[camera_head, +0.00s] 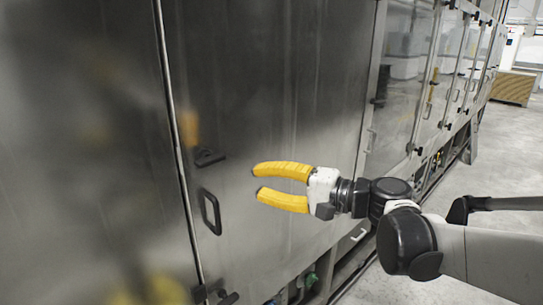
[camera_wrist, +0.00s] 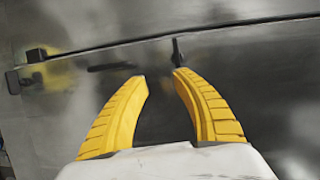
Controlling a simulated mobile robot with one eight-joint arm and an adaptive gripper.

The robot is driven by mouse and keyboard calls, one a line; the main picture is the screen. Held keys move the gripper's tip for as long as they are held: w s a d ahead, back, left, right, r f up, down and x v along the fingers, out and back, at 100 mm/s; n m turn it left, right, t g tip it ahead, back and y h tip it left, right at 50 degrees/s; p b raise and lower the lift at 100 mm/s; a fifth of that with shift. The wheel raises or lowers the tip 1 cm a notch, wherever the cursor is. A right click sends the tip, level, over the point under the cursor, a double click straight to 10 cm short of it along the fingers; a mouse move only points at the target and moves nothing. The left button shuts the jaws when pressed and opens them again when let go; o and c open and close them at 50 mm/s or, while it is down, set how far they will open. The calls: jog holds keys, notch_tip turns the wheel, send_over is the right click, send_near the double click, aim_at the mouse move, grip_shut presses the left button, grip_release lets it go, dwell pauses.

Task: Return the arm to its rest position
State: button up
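My gripper (camera_head: 256,182) is in the middle of the head view, with two yellow fingers pointing left toward the steel washer front. The fingers are apart with nothing between them. In the wrist view the yellow fingertips (camera_wrist: 159,77) also show apart and empty. My arm reaches in from the right of the head view. The washer door (camera_head: 270,90) is a large grey metal panel beside and behind the gripper. A black loop handle (camera_head: 210,212) is on the door, left of the fingertips and apart from them in the picture.
A dark latch (camera_head: 209,157) sits above the loop handle. A door seam (camera_head: 175,130) runs down to its left. Glazed panels (camera_head: 406,75) continue along the machine to the right.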

jog(key=s+d+f+n+h+b, duration=0.1)
jog(key=s+f+h+b, duration=0.15)
jog(key=f, duration=0.35)
jog(key=s+d+f+h+b, duration=0.1)
jog(key=s+d+f+b, duration=0.15)
jog(key=f, duration=0.35)
jog(key=s+d+f+n+h+b, duration=0.1)
jog(key=s+d+f+h+b, duration=0.5)
jog(key=d+f, duration=0.3)
jog(key=s+d+f+n+h+b, duration=0.2)
jog(key=s+d+f+h+b, duration=0.4)
jog(key=d+f, duration=0.4)
notch_tip(320, 180, down, 5)
jog(key=shift+s+d+f+b, duration=0.2)
jog(key=shift+s+d+b, duration=0.1)
jog(key=shift+s+b, duration=0.45)
